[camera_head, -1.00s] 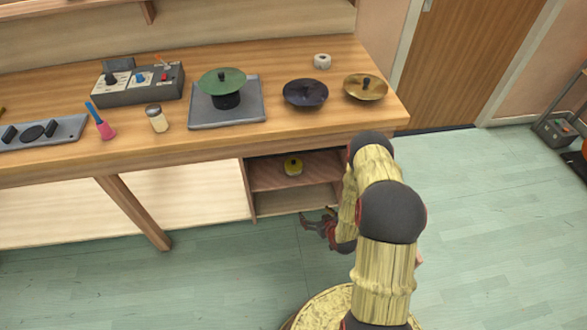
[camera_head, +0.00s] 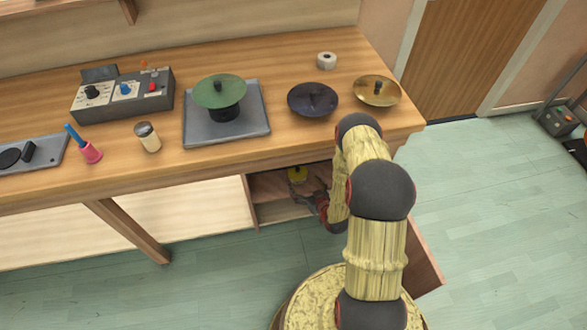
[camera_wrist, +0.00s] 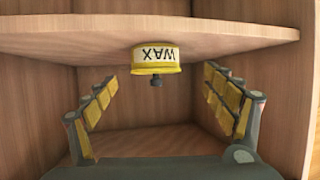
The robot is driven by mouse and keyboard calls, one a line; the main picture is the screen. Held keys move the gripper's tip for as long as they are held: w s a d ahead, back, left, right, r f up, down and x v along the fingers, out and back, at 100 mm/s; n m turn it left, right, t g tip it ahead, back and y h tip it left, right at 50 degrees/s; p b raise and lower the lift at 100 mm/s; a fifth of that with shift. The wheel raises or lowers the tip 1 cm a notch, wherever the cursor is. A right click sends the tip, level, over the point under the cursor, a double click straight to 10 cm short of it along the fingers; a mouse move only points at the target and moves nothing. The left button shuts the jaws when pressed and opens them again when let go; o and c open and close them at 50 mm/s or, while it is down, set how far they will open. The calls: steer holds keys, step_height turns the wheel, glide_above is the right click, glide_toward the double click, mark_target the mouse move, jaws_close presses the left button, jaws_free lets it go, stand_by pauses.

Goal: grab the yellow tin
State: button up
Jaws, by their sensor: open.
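The yellow tin (camera_head: 297,174) stands on a shelf board in the open cabinet under the workbench. In the wrist view the yellow tin (camera_wrist: 155,56) carries a white label reading WAX, upside down in the picture, and has a dark knob. My gripper (camera_wrist: 160,88) is open, one padded finger to each side of the tin's line, with visible gaps and no contact. In the head view my gripper (camera_head: 309,196) is at the cabinet opening, close in front of the tin; the arm partly hides it.
The wooden shelf board (camera_wrist: 60,42) and cabinet walls close around the gripper. Above, the workbench (camera_head: 165,176) holds a green cymbal (camera_head: 219,91), a dark cymbal (camera_head: 312,99) and a brass cymbal (camera_head: 377,91).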

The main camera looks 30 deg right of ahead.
mark_target(300, 176)
steer(key=shift+b+x, duration=0.35)
steer(key=shift+x, duration=0.6)
steer(key=b+x, duration=0.1)
steer(key=x, duration=0.1)
steer(key=b+x, duration=0.1)
steer(key=x, duration=0.1)
steer(key=b+x, duration=0.1)
steer(key=shift+w+d+f, duration=0.2)
steer(key=shift+w+d, duration=0.15)
steer(key=shift+d, duration=0.05)
steer(key=shift+r, duration=0.1)
steer(key=c, duration=0.3)
steer(key=c, duration=1.4)
